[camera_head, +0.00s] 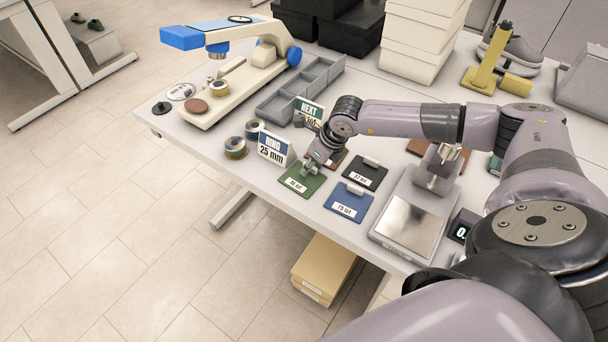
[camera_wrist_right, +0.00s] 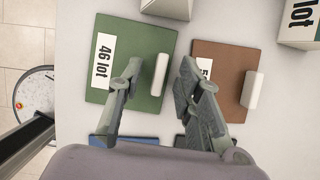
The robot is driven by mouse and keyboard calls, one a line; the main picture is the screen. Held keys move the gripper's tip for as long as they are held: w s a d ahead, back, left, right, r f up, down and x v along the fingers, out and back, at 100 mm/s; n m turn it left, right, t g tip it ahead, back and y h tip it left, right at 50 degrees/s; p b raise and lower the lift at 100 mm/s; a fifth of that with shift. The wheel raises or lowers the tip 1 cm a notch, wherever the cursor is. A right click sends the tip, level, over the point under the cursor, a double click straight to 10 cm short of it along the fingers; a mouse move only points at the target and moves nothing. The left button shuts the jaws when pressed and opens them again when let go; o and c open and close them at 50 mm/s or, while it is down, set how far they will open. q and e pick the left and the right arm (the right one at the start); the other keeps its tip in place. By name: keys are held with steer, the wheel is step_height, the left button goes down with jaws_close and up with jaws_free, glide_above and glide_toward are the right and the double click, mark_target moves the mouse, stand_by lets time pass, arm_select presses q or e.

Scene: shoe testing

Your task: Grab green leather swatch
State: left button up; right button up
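The green leather swatch (camera_head: 301,186) lies flat near the table's front edge, with a white "46 lot" label and a raised pale tab. In the right wrist view the green swatch (camera_wrist_right: 137,44) shows its tab (camera_wrist_right: 159,75) upright along its right side. My right gripper (camera_head: 318,158) hangs over the swatch's far side. In the wrist view the right gripper (camera_wrist_right: 160,68) is open, with one finger on each side of the tab and visible gaps. Whether the fingertips touch the swatch cannot be told. My left gripper is not in view.
Close by lie a brown swatch (camera_wrist_right: 222,62), a blue swatch (camera_head: 347,205) and a black swatch (camera_head: 367,171). A "RING 25 mm" sign (camera_head: 273,149) stands left of the green swatch, and a "NEXT" sign (camera_head: 309,112) behind. A scale (camera_head: 410,225) stands to the right.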

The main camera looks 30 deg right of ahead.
jaws_close()
steer(key=shift+r, duration=0.1)
stand_by(0.4)
